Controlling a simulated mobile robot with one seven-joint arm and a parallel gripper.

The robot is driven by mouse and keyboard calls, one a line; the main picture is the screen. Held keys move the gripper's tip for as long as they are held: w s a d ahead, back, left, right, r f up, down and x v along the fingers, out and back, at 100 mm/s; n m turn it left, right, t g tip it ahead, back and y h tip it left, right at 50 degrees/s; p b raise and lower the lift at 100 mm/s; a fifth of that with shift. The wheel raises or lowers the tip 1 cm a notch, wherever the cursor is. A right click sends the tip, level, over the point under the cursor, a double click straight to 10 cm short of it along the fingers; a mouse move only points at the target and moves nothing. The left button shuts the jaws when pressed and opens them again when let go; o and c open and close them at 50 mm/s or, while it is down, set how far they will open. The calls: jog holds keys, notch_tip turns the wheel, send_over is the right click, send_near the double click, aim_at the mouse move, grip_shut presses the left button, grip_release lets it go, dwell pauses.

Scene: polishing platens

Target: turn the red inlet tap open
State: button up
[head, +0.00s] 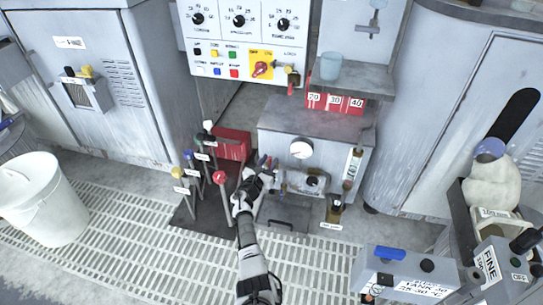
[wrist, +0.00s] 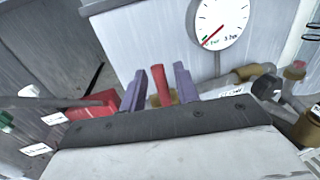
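The red inlet tap's handle (wrist: 161,86) shows in the wrist view as a short red bar. It stands between the two purple-grey fingers of my gripper (wrist: 159,88). The fingers are apart, with a narrow gap showing on the handle's left side; I cannot tell whether the right finger touches it. The handle's lower end is hidden behind the gripper body. In the head view my gripper (head: 262,172) is at the left front of the grey cabinet with the round gauge (head: 302,148), and it largely hides the tap.
Several upright levers with coloured knobs, one a red knob (head: 220,177), stand close left of my gripper. A red box (head: 234,144) lies behind them. A brown-based fitting (head: 335,208) is to the right. The grated floor (head: 150,240) is clear in front.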

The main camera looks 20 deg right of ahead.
jog(key=shift+w+d, duration=0.45)
grip_shut()
jog(key=shift+s, duration=0.1)
